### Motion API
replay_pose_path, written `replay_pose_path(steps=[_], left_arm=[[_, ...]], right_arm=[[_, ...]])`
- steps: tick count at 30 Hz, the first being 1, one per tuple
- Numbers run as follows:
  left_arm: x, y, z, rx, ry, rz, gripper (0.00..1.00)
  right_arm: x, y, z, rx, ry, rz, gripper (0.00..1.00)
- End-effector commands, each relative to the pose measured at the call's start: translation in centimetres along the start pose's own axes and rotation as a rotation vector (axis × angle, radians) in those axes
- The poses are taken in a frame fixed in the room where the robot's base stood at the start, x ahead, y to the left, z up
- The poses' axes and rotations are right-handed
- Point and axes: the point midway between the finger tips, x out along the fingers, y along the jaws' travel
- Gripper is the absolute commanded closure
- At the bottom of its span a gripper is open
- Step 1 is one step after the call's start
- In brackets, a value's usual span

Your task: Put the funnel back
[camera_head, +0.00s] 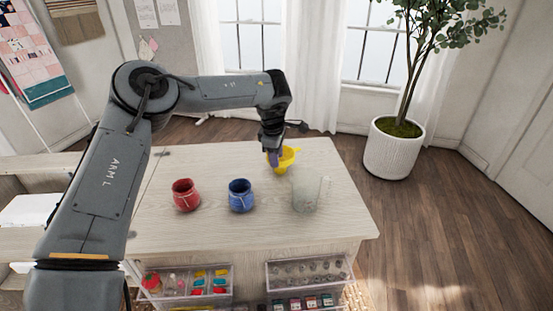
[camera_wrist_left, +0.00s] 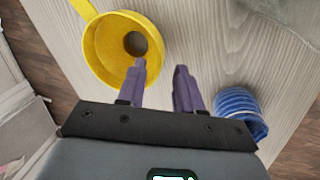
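The yellow funnel (camera_head: 288,158) is at the back of the cabinet top, beneath my left gripper (camera_head: 273,160). The left wrist view shows its wide mouth and dark centre hole (camera_wrist_left: 105,60), with the handle tab at its upper left. My left gripper (camera_wrist_left: 160,68) has its purple fingers apart. One finger overlaps the funnel's mouth and the other is outside its rim, so the rim passes between them. I cannot tell whether either finger touches it. My right gripper is in neither view.
A red jar (camera_head: 186,195) and a blue jar (camera_head: 241,195) stand on the cabinet top (camera_head: 215,237), left of a clear glass jug (camera_head: 306,190). The blue jar is close to the gripper in the wrist view (camera_wrist_left: 240,108). Drawers with sewing supplies (camera_head: 183,283) stick out in front.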

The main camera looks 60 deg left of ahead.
Motion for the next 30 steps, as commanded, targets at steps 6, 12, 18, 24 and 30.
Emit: replay_pose_path(steps=[6,12,18,24,30], left_arm=[[-4.8,0.1,0.1,0.002,-0.001,0.003,0.65],[-7.6,0.1,0.0,0.001,0.000,0.001,0.65],[-9.0,0.0,0.0,0.000,-0.001,0.000,0.65],[-9.2,0.0,0.0,0.000,0.000,0.000,0.65],[-9.2,0.0,0.0,0.000,0.000,0.000,0.65]], right_arm=[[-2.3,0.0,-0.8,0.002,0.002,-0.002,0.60],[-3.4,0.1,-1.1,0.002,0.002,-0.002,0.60],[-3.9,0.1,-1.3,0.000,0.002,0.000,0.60],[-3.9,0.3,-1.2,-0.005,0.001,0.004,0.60],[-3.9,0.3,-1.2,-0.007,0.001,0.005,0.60]])
